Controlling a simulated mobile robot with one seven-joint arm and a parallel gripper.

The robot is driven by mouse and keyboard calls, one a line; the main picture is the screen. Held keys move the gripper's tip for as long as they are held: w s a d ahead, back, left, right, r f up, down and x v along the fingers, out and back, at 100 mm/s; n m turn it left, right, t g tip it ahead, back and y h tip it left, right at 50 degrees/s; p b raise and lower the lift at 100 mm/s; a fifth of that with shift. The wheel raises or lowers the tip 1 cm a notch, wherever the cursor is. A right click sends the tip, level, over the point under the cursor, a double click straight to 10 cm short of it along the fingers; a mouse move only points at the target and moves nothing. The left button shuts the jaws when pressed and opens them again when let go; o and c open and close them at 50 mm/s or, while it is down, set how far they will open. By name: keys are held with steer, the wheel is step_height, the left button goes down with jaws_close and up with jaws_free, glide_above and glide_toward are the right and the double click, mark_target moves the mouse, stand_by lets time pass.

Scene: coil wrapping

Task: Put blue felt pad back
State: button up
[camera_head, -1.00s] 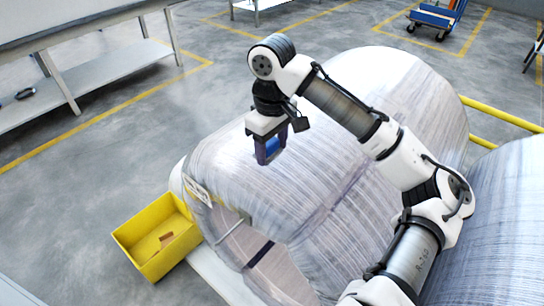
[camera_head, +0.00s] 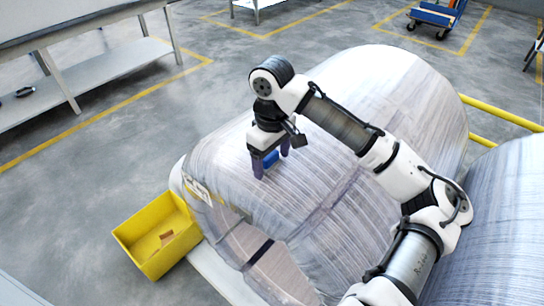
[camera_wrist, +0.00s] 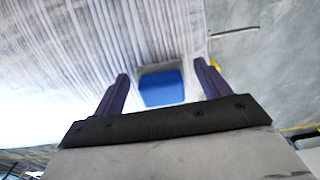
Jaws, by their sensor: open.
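The blue felt pad (camera_head: 271,158) shows between my gripper's fingers, over the top of the wrapped coil (camera_head: 330,215) near its left end. In the wrist view the pad (camera_wrist: 162,88) has a pale grey edge behind it and a gap to the finger on each side. My gripper (camera_head: 271,164) is open, its two purple fingers pointing down around the pad. It also shows in the wrist view (camera_wrist: 163,80). The pad appears to lie on the coil's wrap; its underside is hidden.
A yellow bin (camera_head: 133,246) with a small brown piece (camera_head: 166,237) inside stands on the floor left of the coil. A white label (camera_head: 197,189) is on the coil's left edge. A second wrapped coil (camera_head: 505,210) is at the right. A grey shelf table (camera_head: 95,83) stands at upper left.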

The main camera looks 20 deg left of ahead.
mark_target(272, 156)
steer(key=shift+r, duration=0.1)
step_height(272, 156, up, 12)
steer(key=b, duration=0.1)
stand_by(0.4)
stand_by(0.5)
